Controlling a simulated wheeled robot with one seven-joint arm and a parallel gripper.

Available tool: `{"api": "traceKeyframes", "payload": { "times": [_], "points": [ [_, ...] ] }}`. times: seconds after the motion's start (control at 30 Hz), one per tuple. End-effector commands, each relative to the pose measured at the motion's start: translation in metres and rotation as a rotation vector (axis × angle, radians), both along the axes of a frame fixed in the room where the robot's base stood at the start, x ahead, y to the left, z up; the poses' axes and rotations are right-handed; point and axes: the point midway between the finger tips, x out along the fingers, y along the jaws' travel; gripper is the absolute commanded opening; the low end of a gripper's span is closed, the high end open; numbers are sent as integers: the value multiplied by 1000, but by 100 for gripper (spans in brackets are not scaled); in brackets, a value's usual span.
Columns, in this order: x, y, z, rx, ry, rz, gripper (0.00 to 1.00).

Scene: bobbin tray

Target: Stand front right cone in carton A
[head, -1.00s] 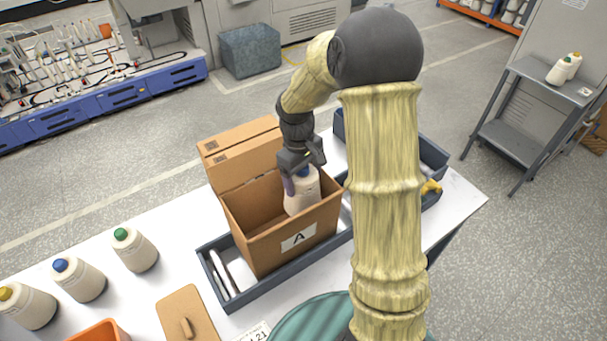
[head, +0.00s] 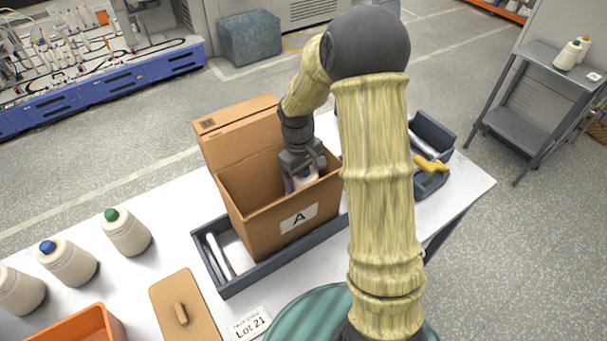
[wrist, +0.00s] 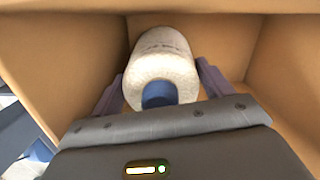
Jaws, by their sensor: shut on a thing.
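Carton A (head: 262,228) is an open brown box with a white "A" label and its flaps raised at the back. It stands in a dark grey tray (head: 262,272) on the white table. My gripper (head: 303,180) is down inside the carton's right part, shut on a cream cone with a blue tip (wrist: 165,65). In the wrist view the cone lies between the two fingers, its blue tip toward me, with carton walls around it. In the head view the carton's front wall hides most of the cone. I cannot tell whether its base touches the carton floor.
Cones with green (head: 126,232) and blue (head: 68,262) tips stand at the left, beside another cone (head: 18,290). An orange bin (head: 80,325), a brown lid (head: 183,308) and a "Lot 21" card (head: 250,325) lie in front. A yellow-handled tool (head: 430,164) is at the right.

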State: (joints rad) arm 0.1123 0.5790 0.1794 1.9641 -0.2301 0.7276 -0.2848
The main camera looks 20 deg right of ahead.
Motion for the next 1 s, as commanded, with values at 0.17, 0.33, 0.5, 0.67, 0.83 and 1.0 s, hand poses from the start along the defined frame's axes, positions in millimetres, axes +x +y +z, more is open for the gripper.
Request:
{"api": "traceKeyframes", "payload": {
  "times": [0.17,0.33,0.5,0.67,0.83,1.0],
  "points": [
    [0,0,-6,0,-1,0,29],
    [0,0,-5,0,-1,0,29],
    [0,0,-5,0,-1,1,100],
    [0,0,-5,0,-1,1,100],
    [1,0,-2,0,-1,1,100],
    [4,1,17,0,-6,1,100]
  ]
}}
